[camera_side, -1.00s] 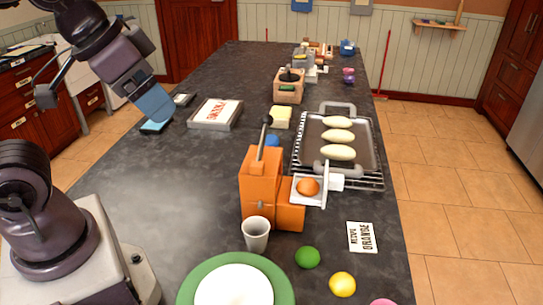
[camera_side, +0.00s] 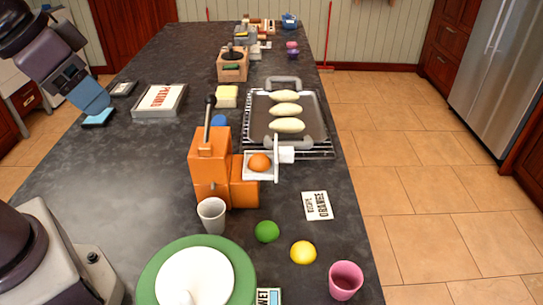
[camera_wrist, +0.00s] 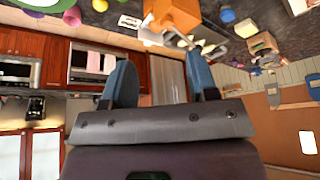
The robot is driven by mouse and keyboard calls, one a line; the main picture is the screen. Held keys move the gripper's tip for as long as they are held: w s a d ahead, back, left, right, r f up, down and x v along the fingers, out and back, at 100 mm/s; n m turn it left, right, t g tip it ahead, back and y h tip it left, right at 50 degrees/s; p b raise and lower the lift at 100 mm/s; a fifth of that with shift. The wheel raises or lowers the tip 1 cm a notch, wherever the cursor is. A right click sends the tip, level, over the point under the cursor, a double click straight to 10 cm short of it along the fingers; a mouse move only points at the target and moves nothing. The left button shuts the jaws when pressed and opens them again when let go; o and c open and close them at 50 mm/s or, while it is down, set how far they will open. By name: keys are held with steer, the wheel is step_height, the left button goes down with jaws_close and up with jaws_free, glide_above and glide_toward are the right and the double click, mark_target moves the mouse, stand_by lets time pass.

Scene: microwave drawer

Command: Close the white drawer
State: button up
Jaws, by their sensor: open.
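The white drawer (camera_side: 249,174) sticks out to the right of an orange machine (camera_side: 210,165) on the dark counter. It is open, with an orange ball-shaped fruit (camera_side: 259,162) in it and an upright white front plate with a handle. In the wrist view the orange machine (camera_wrist: 172,14) and part of the white drawer (camera_wrist: 152,39) show near the top edge. My gripper (camera_side: 97,111) is at the far left, above the counter and well away from the drawer. Its blue fingers are apart and empty in the wrist view (camera_wrist: 162,68).
A rack with a tray (camera_side: 250,110) of pale loaves lies just behind the drawer. A grey cup (camera_side: 211,215), a green lime (camera_side: 267,231), a lemon (camera_side: 303,252), a pink cup (camera_side: 345,280) and a plate (camera_side: 195,278) stand in front.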

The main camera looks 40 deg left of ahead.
steer(key=w+d+f+n+g, duration=0.2)
steer(key=w+f+n+g, duration=0.15)
steer(key=w, duration=0.85)
steer(key=n+g, duration=0.2)
steer(key=n, duration=1.9)
glide_above(290, 149)
step_height(290, 149, down, 7)
step_height(290, 149, down, 12)
steer(key=n, duration=0.2)
steer(key=shift+s+f+n, duration=0.1)
steer(key=shift+f+n, duration=0.05)
steer(key=shift+n, duration=0.2)
